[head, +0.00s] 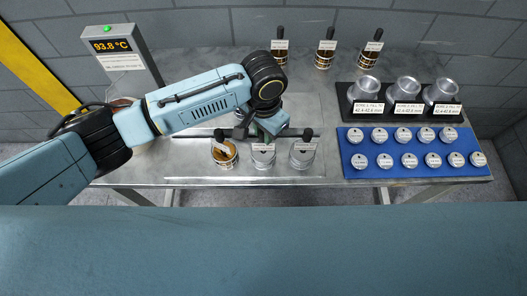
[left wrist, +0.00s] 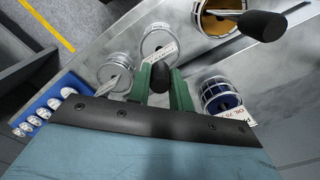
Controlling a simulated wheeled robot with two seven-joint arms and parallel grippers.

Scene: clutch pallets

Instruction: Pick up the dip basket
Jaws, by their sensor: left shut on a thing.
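My left gripper (left wrist: 162,84) is shut with its green fingers on either side of a dark upright handle (left wrist: 159,72), taken as the dip basket's handle. That row has an amber banded vessel (head: 225,158), a silver middle one (head: 262,160) and a silver right one (head: 301,159). A blue-filled banded vessel (left wrist: 220,97) stands beside the fingers in the wrist view.
Several silver pucks lie on a blue mat (head: 349,173) at right, with tilted cups on a black stand (head: 343,100) behind. Banded vessels with dark handles (head: 325,55) stand at the back. A temperature display (head: 110,46) reads 93.8 °C. The bench's front edge is clear.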

